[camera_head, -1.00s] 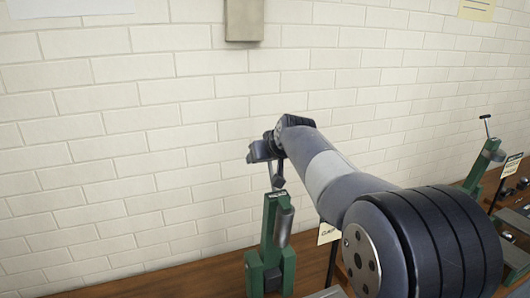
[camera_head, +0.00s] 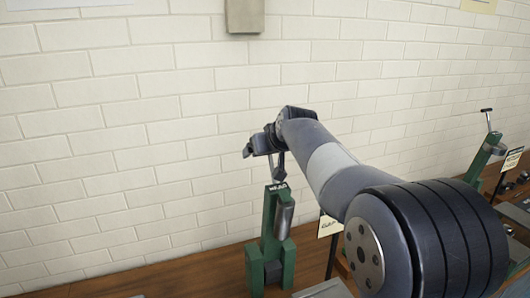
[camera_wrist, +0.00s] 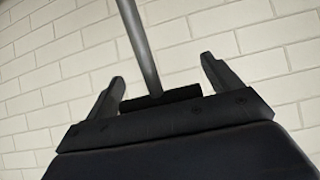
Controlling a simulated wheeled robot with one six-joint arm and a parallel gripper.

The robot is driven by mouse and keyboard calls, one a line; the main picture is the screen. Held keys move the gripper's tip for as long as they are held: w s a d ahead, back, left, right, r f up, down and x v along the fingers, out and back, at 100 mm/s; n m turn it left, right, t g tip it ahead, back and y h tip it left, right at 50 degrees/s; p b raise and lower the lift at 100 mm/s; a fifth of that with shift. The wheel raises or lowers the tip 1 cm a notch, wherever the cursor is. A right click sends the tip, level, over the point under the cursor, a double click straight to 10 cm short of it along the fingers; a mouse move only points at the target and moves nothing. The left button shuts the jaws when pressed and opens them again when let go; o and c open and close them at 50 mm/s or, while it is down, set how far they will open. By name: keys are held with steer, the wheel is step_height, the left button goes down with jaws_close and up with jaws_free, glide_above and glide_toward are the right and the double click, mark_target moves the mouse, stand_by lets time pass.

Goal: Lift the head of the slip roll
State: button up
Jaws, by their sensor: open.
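A green upright machine (camera_head: 270,235) with a grey cylinder on its side stands on the bench below my gripper. I take it for the slip roll; its top label is too small to read. A thin metal rod (camera_head: 281,168) rises from its top to my gripper (camera_head: 263,142). In the wrist view, the rod (camera_wrist: 142,45) ends in a black crossbar grip (camera_wrist: 161,99) lying between the fingers of my gripper (camera_wrist: 162,75). The fingers are open, one on each side of the rod, and not closed on the bar. The gripper partly hides the handle in the head view.
A second green machine (camera_head: 483,158) with a T-handle stands at the right, near signs and small parts on the wooden bench (camera_head: 185,273). A sign (camera_head: 329,226) stands beside the nearer machine. A white brick wall (camera_head: 120,150) is behind. The bench left of the machine looks mostly clear.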

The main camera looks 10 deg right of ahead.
steer(key=b+v, duration=0.2)
steer(key=v, duration=0.8)
steer(key=shift+a+f, duration=0.1)
steer(key=p+x, duration=0.1)
steer(key=x, duration=0.8)
steer(key=shift+w+f+p, duration=0.25)
steer(key=shift+f+p, duration=0.05)
steer(key=shift+p, duration=0.05)
